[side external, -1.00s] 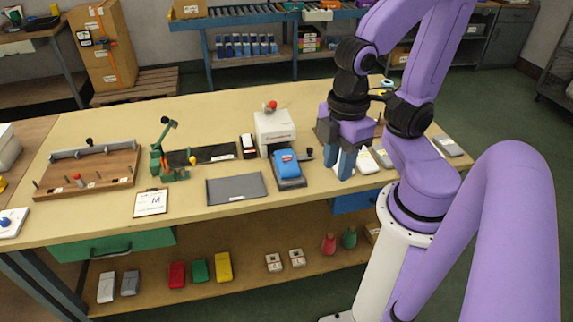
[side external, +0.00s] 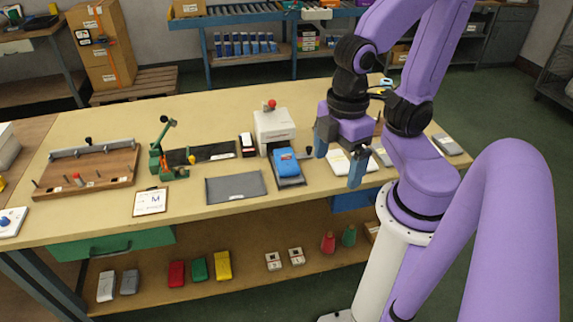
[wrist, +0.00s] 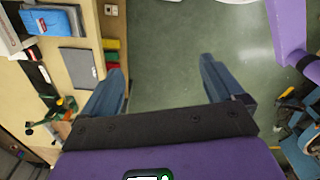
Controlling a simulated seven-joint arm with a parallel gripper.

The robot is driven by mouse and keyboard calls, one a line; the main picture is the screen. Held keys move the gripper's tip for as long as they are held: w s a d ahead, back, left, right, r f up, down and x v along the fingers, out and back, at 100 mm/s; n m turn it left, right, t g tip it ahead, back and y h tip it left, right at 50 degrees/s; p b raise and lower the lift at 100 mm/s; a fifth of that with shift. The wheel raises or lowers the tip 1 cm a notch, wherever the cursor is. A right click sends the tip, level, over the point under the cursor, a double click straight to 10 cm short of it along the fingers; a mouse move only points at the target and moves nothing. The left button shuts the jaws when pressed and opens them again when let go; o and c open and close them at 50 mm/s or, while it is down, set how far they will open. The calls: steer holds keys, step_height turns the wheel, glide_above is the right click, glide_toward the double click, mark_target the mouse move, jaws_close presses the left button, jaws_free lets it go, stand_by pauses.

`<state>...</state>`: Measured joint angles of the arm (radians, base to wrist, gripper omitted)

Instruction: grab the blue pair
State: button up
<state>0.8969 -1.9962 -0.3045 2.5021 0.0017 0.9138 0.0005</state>
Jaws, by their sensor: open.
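The blue pair (side external: 284,161) looks like a folded blue bundle with a pale label. It lies on the dark tray in front of the white machine (side external: 274,127).
A grey mat (side external: 236,188) lies left of the blue pair. A green clamp device (side external: 165,155), a clipboard (side external: 152,202) and a wooden board (side external: 88,172) are further left. Pale packets (side external: 352,162) lie behind my gripper. Red, green and yellow packs (side external: 223,266) sit on the lower shelf.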

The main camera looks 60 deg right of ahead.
steer(key=n+t+h, duration=0.9)
steer(key=n+h, duration=0.1)
steer(key=n, duration=0.4)
glide_toward(288, 165)
steer(key=x, duration=0.4)
steer(key=shift+d+f, duration=0.25)
steer(key=shift+d, duration=0.05)
steer(key=shift+x, duration=3.05)
steer(key=shift+w+a+r, duration=0.1)
steer(key=shift+r, duration=0.05)
steer(key=c, duration=1.1)
